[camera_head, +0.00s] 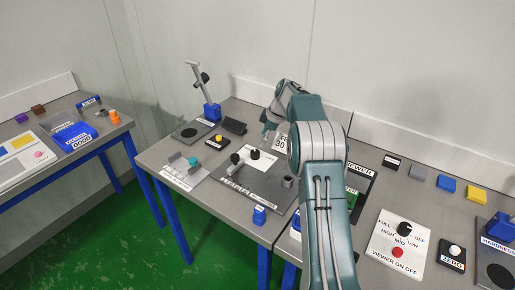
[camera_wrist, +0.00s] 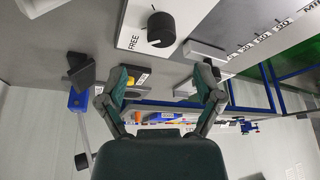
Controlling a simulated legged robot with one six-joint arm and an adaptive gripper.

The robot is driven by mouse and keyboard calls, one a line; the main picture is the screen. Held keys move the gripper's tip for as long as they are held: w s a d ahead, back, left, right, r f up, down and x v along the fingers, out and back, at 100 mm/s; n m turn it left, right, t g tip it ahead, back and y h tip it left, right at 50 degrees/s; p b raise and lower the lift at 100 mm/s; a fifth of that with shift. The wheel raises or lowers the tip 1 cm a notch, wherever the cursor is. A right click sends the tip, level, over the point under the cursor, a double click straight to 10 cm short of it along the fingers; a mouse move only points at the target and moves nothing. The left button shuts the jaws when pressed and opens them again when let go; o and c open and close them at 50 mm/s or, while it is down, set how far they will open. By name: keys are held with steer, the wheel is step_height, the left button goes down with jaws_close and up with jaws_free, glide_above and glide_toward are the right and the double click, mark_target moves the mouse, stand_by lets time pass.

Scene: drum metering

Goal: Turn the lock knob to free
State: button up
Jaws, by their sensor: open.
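The lock knob (camera_wrist: 161,29) is a black round knob on a white plate (camera_wrist: 134,31) in the wrist view. The word FREE is printed on the plate beside it. In the head view a black knob (camera_head: 255,154) stands on a white plate on the dark labelled fixture (camera_head: 243,184). My gripper (camera_wrist: 160,88) is open and empty, with its two green-and-dark fingers spread apart in the wrist view. The knob lies beyond the fingertips, apart from both. In the head view my gripper (camera_head: 270,124) is above and behind the fixture, partly hidden by my arm.
A blue-based stand (camera_head: 211,111) and a yellow button (camera_head: 219,138) are to the left. A scale plate (camera_wrist: 262,35) lies right of the knob. A viewer panel (camera_head: 397,240) is on the right bench.

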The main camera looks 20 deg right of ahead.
steer(key=shift+v, duration=2.15)
steer(key=s+a+r+m+t+h, duration=0.1)
steer(key=s+a+r+m, duration=0.2)
steer(key=s+a+r, duration=0.5)
steer(key=s+a+r+m+h, duration=0.1)
steer(key=s+a+r+m, duration=0.25)
steer(key=s+r, duration=0.5)
steer(key=s+a+f+m, duration=0.1)
steer(key=s+a+f, duration=0.1)
steer(key=s, duration=0.6)
steer(key=s+a+f+m+t+h, duration=0.1)
steer(key=s+a+f+m, duration=0.1)
steer(key=s, duration=0.6)
steer(key=s+a+f+m+t, duration=0.1)
steer(key=s+a+f+m, duration=0.1)
steer(key=s, duration=0.7)
steer(key=shift+a+f+h, duration=0.25)
steer(key=shift+f+h, duration=0.15)
